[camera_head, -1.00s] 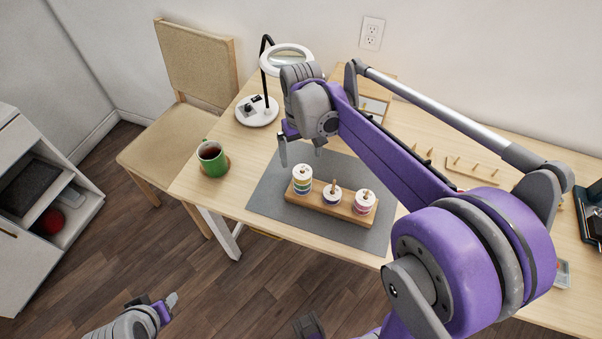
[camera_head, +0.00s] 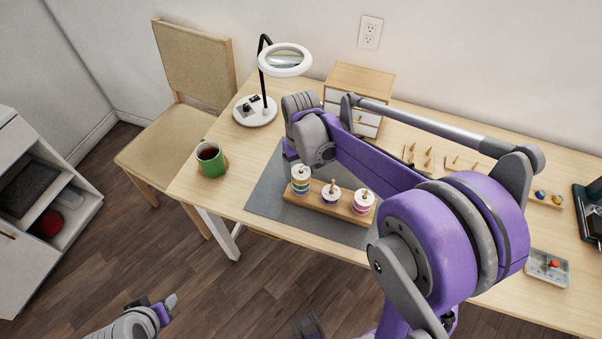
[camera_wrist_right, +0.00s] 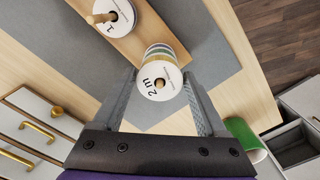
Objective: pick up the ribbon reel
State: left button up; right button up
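A wooden rack (camera_head: 322,205) on the grey mat (camera_head: 268,200) bears three pegs of ribbon reels. The leftmost stack (camera_head: 300,182) is the tallest, with coloured bands and a white top. In the right wrist view, its white top reel (camera_wrist_right: 157,90), marked "2 m", lies between the tips of my right gripper (camera_wrist_right: 160,76). The fingers stand apart, one on each side, with no clear grip on it. In the head view the right fingers are hidden behind the wrist and the reels. My left gripper (camera_head: 170,301) is low at the left, away from the table; its opening is unclear.
The middle reel (camera_head: 331,193) and right reel (camera_head: 362,201) stand close on the same rack. A green mug (camera_head: 210,160) and a magnifier lamp (camera_head: 256,111) are at the left. A small drawer cabinet (camera_head: 359,82) stands behind my right arm.

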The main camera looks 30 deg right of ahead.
jog(key=c, duration=0.9)
notch_tip(320, 180, up, 10)
jog(key=shift+p, duration=0.35)
